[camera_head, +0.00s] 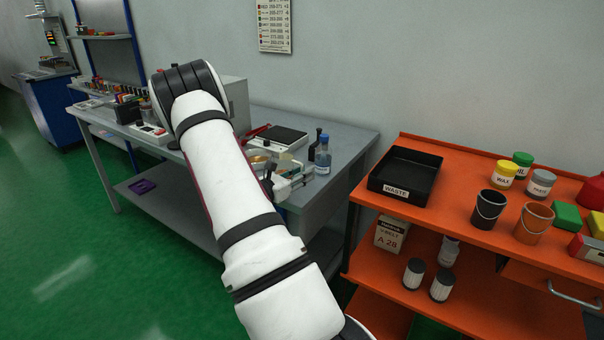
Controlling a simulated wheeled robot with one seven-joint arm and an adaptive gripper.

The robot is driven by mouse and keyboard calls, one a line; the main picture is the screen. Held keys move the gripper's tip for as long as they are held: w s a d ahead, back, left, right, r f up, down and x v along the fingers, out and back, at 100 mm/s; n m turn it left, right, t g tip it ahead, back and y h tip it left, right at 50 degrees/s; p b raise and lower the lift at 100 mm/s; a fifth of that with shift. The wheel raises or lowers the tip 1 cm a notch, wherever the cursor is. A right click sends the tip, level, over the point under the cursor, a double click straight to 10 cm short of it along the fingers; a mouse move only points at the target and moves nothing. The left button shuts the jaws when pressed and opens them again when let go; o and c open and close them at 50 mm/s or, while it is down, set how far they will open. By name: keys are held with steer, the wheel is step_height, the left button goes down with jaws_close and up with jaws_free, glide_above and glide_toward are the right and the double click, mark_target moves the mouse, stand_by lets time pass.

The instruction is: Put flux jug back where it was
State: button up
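No object in view carries a readable flux label, so I cannot tell for sure which one is the flux jug. A clear bottle with a blue cap (323,156) stands upright near the right end of the grey workbench (345,140). A dark slim bottle (315,144) stands just behind it to the left. My white arm reaches across the middle of the view to the bench. My gripper (298,181) is partly hidden behind my arm, at the bench's front edge, just left of and below the blue-capped bottle. Its fingers are too small and covered to read.
An orange cart (450,206) at right holds a black waste tray (405,176), cans, small buckets and a red container (592,192) cut by the edge. Bins and devices crowd the bench's left part. Green floor (60,240) is clear at left.

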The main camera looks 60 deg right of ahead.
steer(key=shift+r, duration=0.15)
steer(key=v, duration=1.2)
steer(key=s+a+r+m+y, duration=0.4)
steer(key=a+r+m, duration=0.1)
steer(key=a+r, duration=0.15)
steer(key=s+a+r+m+y, duration=0.4)
steer(key=a+r+m, duration=0.1)
steer(key=a, duration=0.3)
steer(key=s+a+r+m+t+y, duration=0.1)
steer(key=s+a+t+y, duration=0.1)
steer(key=a, duration=0.7)
steer(key=s+a+r+m+t+y, duration=0.1)
steer(key=s+a+m+t+y, duration=0.1)
steer(key=a, duration=0.6)
steer(key=s+a+r+m+t+y, duration=0.1)
steer(key=s+a+t+y, duration=0.3)
steer(key=a, duration=0.5)
steer(key=shift+s+a+r+m+y, duration=0.3)
steer(key=shift+s+r+m+y, duration=0.15)
steer(key=shift+s+y, duration=0.25)
